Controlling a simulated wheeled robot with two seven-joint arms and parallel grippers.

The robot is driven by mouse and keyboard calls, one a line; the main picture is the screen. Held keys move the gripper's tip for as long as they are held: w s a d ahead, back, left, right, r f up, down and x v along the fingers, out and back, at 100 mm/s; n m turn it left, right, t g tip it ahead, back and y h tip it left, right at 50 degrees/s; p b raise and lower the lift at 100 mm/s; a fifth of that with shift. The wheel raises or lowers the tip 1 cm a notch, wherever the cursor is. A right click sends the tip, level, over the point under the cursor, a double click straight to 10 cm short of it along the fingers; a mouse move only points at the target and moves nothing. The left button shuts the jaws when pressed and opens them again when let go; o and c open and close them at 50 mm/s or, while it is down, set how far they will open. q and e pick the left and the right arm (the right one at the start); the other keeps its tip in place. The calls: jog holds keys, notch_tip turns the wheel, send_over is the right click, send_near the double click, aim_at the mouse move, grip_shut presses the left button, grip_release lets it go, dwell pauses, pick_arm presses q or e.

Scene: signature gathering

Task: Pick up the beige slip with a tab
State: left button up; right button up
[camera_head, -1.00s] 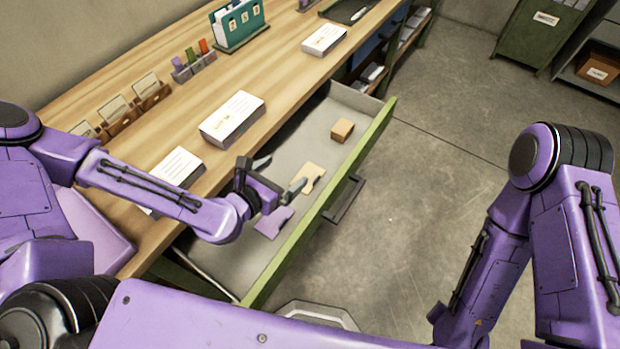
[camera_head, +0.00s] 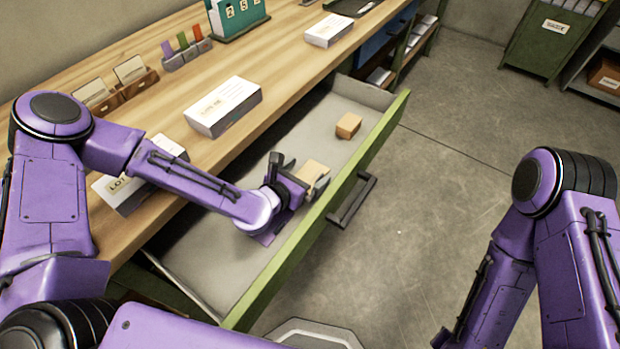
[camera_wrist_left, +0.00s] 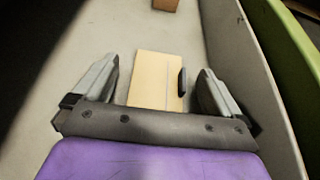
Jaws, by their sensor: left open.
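The beige slip (camera_head: 311,171) lies in the open drawer, partly hidden by my left gripper in the head view. In the left wrist view the beige slip (camera_wrist_left: 153,80) lies between the open fingers, with a dark tab on its right edge. My left gripper (camera_head: 300,178) is open and low in the drawer at the slip. Its fingers also show in the left wrist view (camera_wrist_left: 155,88), one on each side of the slip, holding nothing.
The open drawer has a green front (camera_head: 330,205) close to the right of my left gripper. A small brown box (camera_head: 348,125) lies farther back in the drawer. White boxes (camera_head: 222,106) stand on the wooden desk to the left.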

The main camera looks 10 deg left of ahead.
pick_arm(q)
jog(key=shift+x, duration=1.05)
jog(key=shift+s, duration=0.1)
jog(key=c, duration=1.1)
jog(key=shift+r, duration=0.15)
